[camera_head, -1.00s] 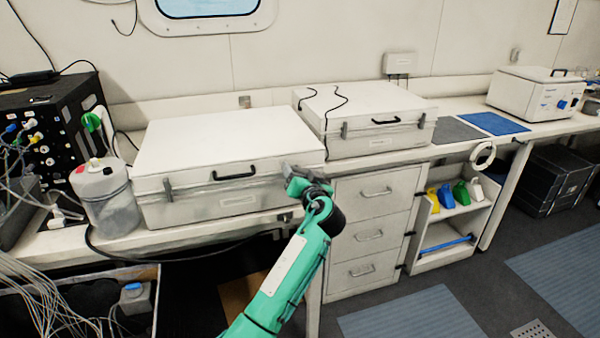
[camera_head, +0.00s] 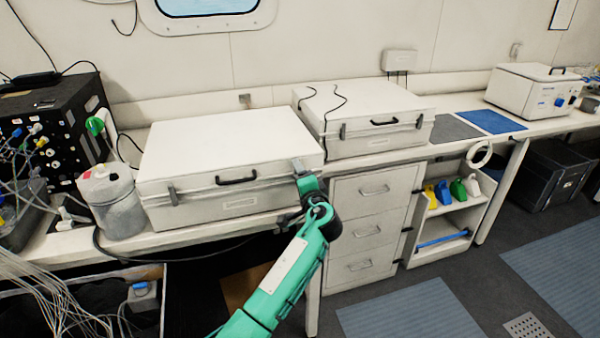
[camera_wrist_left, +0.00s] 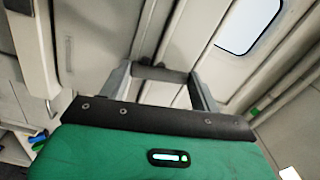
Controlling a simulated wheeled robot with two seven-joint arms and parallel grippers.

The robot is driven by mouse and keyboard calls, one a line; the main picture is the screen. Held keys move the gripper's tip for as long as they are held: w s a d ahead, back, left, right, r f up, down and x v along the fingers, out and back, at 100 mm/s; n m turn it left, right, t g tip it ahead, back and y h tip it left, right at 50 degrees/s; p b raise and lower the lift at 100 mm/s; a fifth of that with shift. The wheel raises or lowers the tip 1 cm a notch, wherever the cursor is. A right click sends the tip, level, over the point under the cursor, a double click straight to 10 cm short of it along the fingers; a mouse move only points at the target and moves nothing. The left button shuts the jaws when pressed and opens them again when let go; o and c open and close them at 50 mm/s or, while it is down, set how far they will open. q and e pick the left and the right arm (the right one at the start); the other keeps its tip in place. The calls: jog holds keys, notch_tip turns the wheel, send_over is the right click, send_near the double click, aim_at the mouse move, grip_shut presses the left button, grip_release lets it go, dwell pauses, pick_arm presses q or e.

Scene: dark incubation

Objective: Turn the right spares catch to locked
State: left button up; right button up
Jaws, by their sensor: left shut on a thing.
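The nearer white case (camera_head: 228,150) sits on the bench with its lid down and a black handle in front. Its left catch (camera_head: 172,194) hangs upright on the front. My left gripper (camera_head: 299,172) is at the case's front right corner, shut on the right catch, which it mostly hides in the head view. In the left wrist view my two grey fingers (camera_wrist_left: 160,82) stand apart with a dark bar between their tips. The catch's exact angle cannot be told. My right gripper is not in view.
A second white case (camera_head: 366,112) with a cable on its lid stands to the right. A canister (camera_head: 112,200) stands left of the nearer case. Drawers (camera_head: 373,235) and a shelf with coloured bottles (camera_head: 450,190) are below the bench at the right.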

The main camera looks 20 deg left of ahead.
pick_arm(q)
jog(key=shift+m+p, duration=0.55)
jog(key=shift+m, duration=0.45)
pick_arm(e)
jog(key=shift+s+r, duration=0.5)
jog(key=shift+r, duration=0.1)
pick_arm(q)
jog(key=o, duration=1)
